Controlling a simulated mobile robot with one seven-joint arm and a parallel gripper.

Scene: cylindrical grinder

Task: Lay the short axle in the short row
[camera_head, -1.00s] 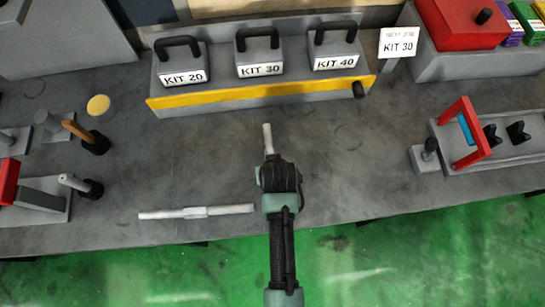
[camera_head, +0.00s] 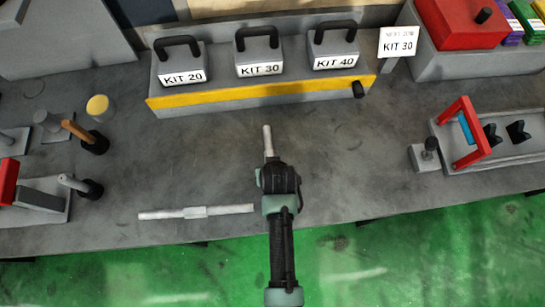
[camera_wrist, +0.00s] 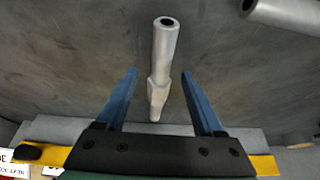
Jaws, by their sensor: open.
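The short axle (camera_head: 268,140) is a light grey stepped rod on the bench, pointing away from me. My gripper's dark body hides its near end in the head view. In the wrist view, the short axle (camera_wrist: 165,45) lies between the two blue fingers of my gripper (camera_wrist: 160,76), with a gap on each side. The gripper is open and above it, holding nothing. A tray (camera_head: 525,150) at the right has black notched rests (camera_head: 491,136) and a red handle frame (camera_head: 466,118). I cannot tell which row is the short one.
A longer stepped rod (camera_head: 196,212) lies crosswise near the bench's front edge, left of my arm. A block with KIT 20, KIT 30 and KIT 40 weights (camera_head: 260,55) stands behind. A sign (camera_head: 398,42) reads KIT 30.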

